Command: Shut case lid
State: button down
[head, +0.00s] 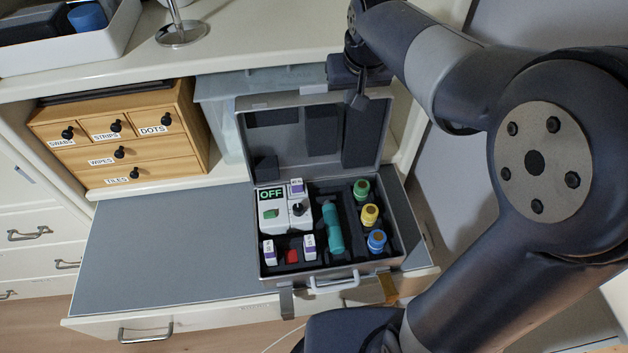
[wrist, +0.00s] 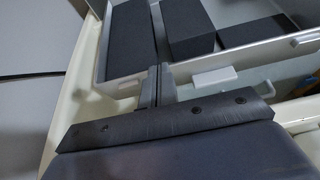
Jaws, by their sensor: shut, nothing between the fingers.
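The grey metal case (head: 388,262) lies open on the pulled-out grey shelf, its handle toward the front. Its lid (head: 285,140) stands raised at the back, with dark foam pads inside. In the wrist view the lid (wrist: 225,58) fills the top, its rim facing me. My gripper (head: 358,98) is at the lid's upper right edge, shut and empty. In the wrist view the fingers (wrist: 156,84) are close together and overlap the lid's rim; I cannot tell whether they touch it.
The case holds a white OFF box (head: 272,212), a teal cylinder (head: 333,228), several capped bottles (head: 370,215) and small boxes. A wooden drawer unit (head: 130,140) and a translucent bin (head: 215,95) stand behind. The countertop overhangs close above the lid. The shelf's left half (head: 165,240) is clear.

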jog(key=shift+s, duration=0.35)
jog(key=shift+s+d+b, duration=0.25)
jog(key=shift+s+b, duration=0.1)
jog(key=shift+s, duration=0.6)
jog(key=shift+s, duration=0.25)
jog(key=shift+s+d+f+b, duration=0.1)
jog(key=shift+s+d+b, duration=0.05)
jog(key=shift+s, duration=0.4)
jog(key=shift+s+d+b, duration=0.1)
jog(key=shift+s+b, duration=0.05)
jog(key=shift+s, duration=0.35)
notch_tip(320, 180, up, 5)
jog(key=p, duration=0.4)
jog(key=shift+w, duration=0.15)
jog(key=shift+d+f, duration=0.1)
dwell(0.6)
